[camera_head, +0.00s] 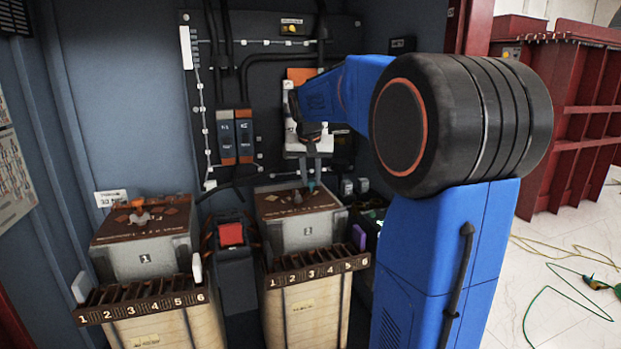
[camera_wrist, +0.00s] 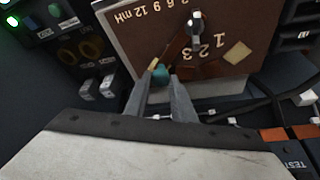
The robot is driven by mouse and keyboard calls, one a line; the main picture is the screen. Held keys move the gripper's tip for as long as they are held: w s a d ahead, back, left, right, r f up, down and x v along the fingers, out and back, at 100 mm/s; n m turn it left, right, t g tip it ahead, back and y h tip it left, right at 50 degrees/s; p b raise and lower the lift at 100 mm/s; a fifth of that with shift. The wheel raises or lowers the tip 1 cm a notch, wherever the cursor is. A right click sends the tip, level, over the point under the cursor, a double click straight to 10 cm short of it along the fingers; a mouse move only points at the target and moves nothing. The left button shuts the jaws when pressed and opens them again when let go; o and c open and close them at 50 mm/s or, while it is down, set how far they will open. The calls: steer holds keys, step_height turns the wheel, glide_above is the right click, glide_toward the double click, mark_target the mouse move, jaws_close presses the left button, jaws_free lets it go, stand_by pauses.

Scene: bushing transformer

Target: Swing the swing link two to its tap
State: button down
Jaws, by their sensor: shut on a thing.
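The right-hand box (camera_head: 302,231) has a brown top panel, also filling the upper part of the wrist view (camera_wrist: 125,38). The panel bears numbers, an "mH" scale and a metal pivot post (camera_wrist: 194,28). A dark copper link (camera_wrist: 177,45) runs from the post to a teal knob (camera_wrist: 160,75), which also shows small in the head view (camera_head: 311,187). My gripper (camera_wrist: 163,78) reaches onto the panel with its fingers on either side of the knob, shut on it. The fingers partly hide the knob and link end. In the head view my gripper (camera_head: 313,170) comes down from above.
The left-hand box (camera_head: 146,257), marked 1, carries an orange-knobbed link (camera_head: 139,213). A red button (camera_head: 231,233) stands between the boxes. Numbered slotted racks (camera_head: 140,299) stand in front. Cables and a dark back panel lie close behind my gripper.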

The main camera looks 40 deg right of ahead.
steer(key=c, duration=1.5)
jaws_free()
steer(key=v, duration=1.7)
steer(key=shift+a+r, duration=0.1)
steer(key=shift+r, duration=0.1)
steer(key=s+a+f+n+y, duration=0.1)
steer(key=s+a+f+n, duration=0.1)
steer(key=s+a+f, duration=0.4)
steer(key=s+a+f+n+y, duration=0.1)
steer(key=s+a+f+n, duration=0.2)
steer(key=s+f, duration=0.9)
steer(key=s+a+f+n+t, duration=0.1)
steer(key=s+a+f+n, duration=0.2)
steer(key=s+a+f, duration=0.6)
steer(key=shift+s+a+f+y, duration=0.1)
steer(key=shift+s+f+y, duration=0.15)
steer(key=shift+f, duration=0.55)
steer(key=shift+s+a+f+y, duration=0.15)
steer(key=shift+s+f, duration=0.2)
steer(key=shift+f, duration=0.5)
